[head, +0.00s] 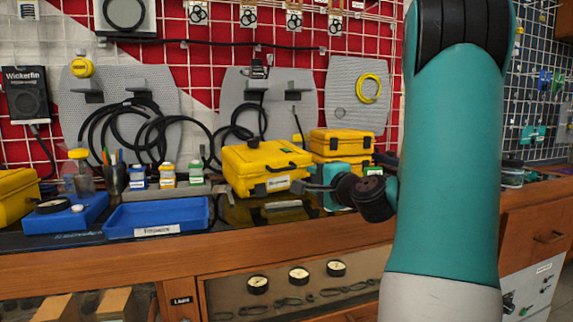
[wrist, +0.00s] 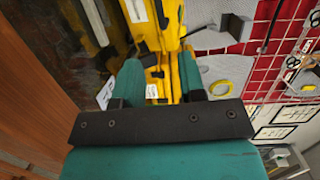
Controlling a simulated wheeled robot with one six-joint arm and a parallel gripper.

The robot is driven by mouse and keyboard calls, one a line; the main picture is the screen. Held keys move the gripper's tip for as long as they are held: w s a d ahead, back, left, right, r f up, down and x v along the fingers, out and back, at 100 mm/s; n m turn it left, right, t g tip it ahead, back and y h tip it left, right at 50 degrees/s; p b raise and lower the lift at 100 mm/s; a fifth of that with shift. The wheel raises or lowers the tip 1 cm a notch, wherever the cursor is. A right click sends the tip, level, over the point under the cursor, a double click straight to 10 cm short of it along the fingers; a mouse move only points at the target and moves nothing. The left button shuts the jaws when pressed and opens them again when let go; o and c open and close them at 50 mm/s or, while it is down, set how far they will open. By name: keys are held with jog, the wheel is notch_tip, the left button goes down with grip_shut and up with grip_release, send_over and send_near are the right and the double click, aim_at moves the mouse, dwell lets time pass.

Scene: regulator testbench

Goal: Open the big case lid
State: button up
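The big yellow case (head: 258,170) stands on the bench in the middle of the head view. Its lid is down, and a black handle and a white label show on it. My gripper (head: 303,187) is at the right end of the case, low and toward the front. In the wrist view my gripper (wrist: 160,70) has its two teal fingers apart, with nothing held between them. Yellow case surfaces (wrist: 135,12) show beyond and between the fingers. Whether a fingertip touches the case I cannot tell.
Smaller yellow cases (head: 340,142) are stacked just right of the big case, behind my gripper. A blue tray (head: 158,213) lies to the left, with small bottles (head: 167,175) behind it. Grey panels with cables (head: 120,105) hang behind. My arm covers the right side.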

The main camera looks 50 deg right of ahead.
aim_at(288, 170)
jog(key=p+x, duration=1)
jog(key=x, duration=0.3)
jog(key=shift+w+d+r, duration=0.1)
jog(key=shift+w+r, duration=0.05)
jog(key=shift+w, duration=0.2)
jog(key=shift+w+d, duration=0.2)
jog(key=shift+w, duration=0.3)
grip_shut()
